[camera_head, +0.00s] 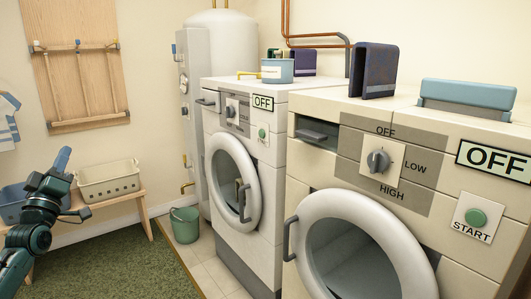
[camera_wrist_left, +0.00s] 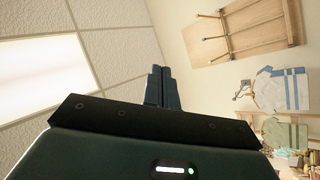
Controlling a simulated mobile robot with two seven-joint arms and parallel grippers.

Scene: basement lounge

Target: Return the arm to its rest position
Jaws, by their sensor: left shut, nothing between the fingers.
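My left gripper (camera_head: 63,160) is in the head view at the left, raised in front of the bench, its fingers pointing up. It is shut and empty. In the left wrist view its two fingers (camera_wrist_left: 158,86) lie together, with the ceiling and a wall behind them. My left arm (camera_head: 30,235) comes in from the lower left. My right gripper shows in neither view.
Two washing machines stand at the right, the near one with a round door (camera_head: 365,245). A green bucket (camera_head: 185,225) stands on the floor beside the far machine. A bench (camera_head: 135,203) holds a cream basket (camera_head: 108,182) and a blue basket (camera_head: 12,203) close to my left gripper. A green rug (camera_head: 120,265) covers the floor.

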